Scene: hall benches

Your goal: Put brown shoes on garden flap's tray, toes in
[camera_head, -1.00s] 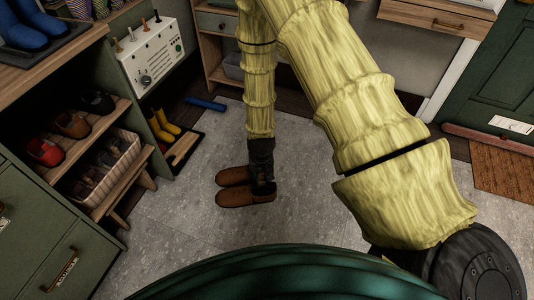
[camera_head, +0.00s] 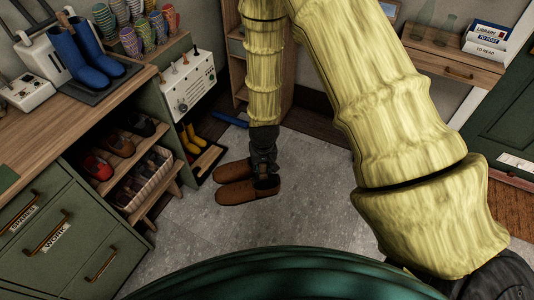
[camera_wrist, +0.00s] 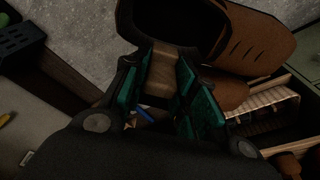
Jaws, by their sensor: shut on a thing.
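The brown shoes (camera_head: 248,191) hang side by side from my gripper (camera_head: 265,170) in the head view, toes pointing left. My gripper points down and is shut on them. In the wrist view, the fingers (camera_wrist: 163,98) close on a brown strip, with a dark shoe opening and brown leather (camera_wrist: 255,50) beyond. The exact grip is partly hidden. I see no label reading garden, so I cannot tell which tray is the garden flap's. A low tray (camera_head: 208,161) with yellow boots (camera_head: 190,138) stands on the floor at left.
A green cabinet (camera_head: 75,225) with drawers marked SPARES and WORK is at left. Its shelves hold several shoes and a basket (camera_head: 150,178). Blue boots (camera_head: 85,55) stand on a dark mat above. A blue object (camera_head: 230,118) lies behind. Grey floor (camera_head: 310,190) is clear.

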